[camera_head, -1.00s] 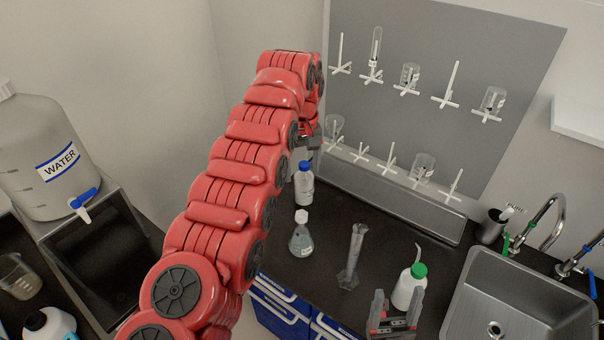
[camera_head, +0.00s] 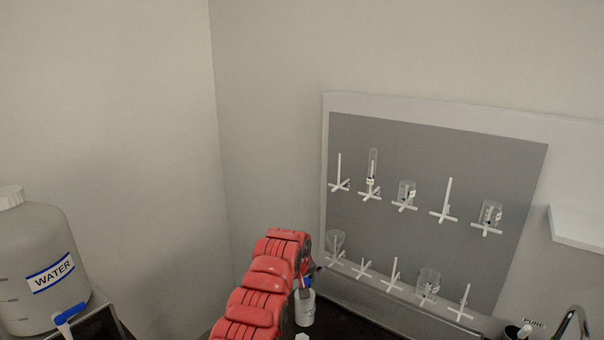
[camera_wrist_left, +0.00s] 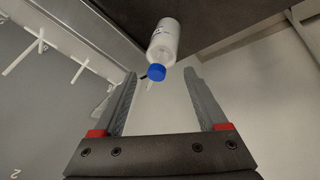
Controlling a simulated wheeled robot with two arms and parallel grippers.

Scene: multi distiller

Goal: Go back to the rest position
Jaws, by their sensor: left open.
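My left arm, red and segmented, comes up from the bottom of the head view, and its gripper is mostly hidden behind the arm there. In the left wrist view my left gripper (camera_wrist_left: 165,105) is open, its two dark fingers spread apart and empty. A white bottle with a blue cap (camera_wrist_left: 163,45) stands beyond the fingertips in that view, apart from them. The same bottle (camera_head: 305,309) shows in the head view on the dark counter, just right of the arm. My right gripper is not in view.
A grey pegboard (camera_head: 435,160) with glassware on white pegs hangs behind the counter. A large water container (camera_head: 38,265) stands at the left. A tap (camera_head: 572,322) and a white shelf (camera_head: 578,229) are at the right. The upper walls are clear.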

